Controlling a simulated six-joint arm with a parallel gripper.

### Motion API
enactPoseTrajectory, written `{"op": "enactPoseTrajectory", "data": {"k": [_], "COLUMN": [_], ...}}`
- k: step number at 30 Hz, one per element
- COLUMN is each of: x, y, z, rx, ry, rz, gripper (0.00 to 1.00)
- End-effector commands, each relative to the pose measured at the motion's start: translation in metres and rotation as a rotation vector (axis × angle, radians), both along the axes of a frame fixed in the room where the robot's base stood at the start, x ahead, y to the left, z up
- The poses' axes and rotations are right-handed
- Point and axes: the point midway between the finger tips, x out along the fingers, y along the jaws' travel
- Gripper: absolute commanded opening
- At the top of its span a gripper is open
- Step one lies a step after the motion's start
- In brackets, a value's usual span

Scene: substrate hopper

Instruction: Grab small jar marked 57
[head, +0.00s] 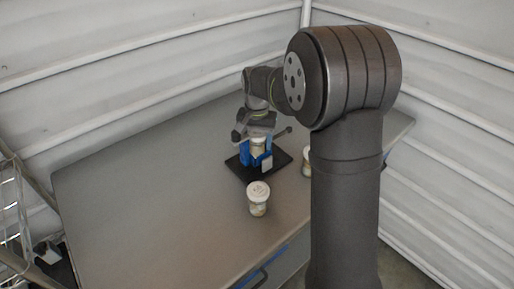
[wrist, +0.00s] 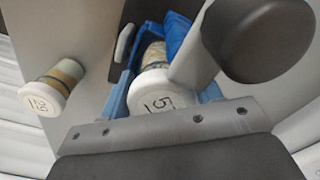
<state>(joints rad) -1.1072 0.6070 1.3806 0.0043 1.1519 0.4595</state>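A small jar with a white lid (wrist: 154,92) stands between the blue fingers of my gripper (wrist: 158,62). Its lid number is seen at an angle and partly cut off; it shows a 5 and a second stroke that could be a 7 or a 1. In the head view the jar (head: 259,146) is between the blue fingers of my gripper (head: 257,156), over a black plate. A grey part hides the right side of the jar in the wrist view, so I cannot tell whether the fingers press on it.
A second white-lidded jar (head: 258,199) stands on the grey table (head: 150,190), in front of the black plate (head: 238,169). A third jar (head: 306,163) is partly hidden behind my arm. The table's left side is clear.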

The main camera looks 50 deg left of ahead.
Motion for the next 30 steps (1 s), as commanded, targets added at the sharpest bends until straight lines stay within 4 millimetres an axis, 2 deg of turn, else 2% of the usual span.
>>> {"op": "enactPoseTrajectory", "data": {"k": [1,4,6,16,23,30], "x": [0.0,0.0,0.0,0.0,0.0,0.022], "y": [0.0,0.0,0.0,0.0,0.001,-0.035], "z": [0.0,0.0,0.001,0.008,0.039,0.066], "rx": [0.0,0.0,0.001,0.001,0.004,0.001], "ry": [0.0,0.0,-0.001,0.0,-0.002,-0.002], "rz": [0.0,0.0,0.0,0.0,0.0,-0.005], "gripper": [0.48,0.28,0.2,0.2,0.2,0.2]}}
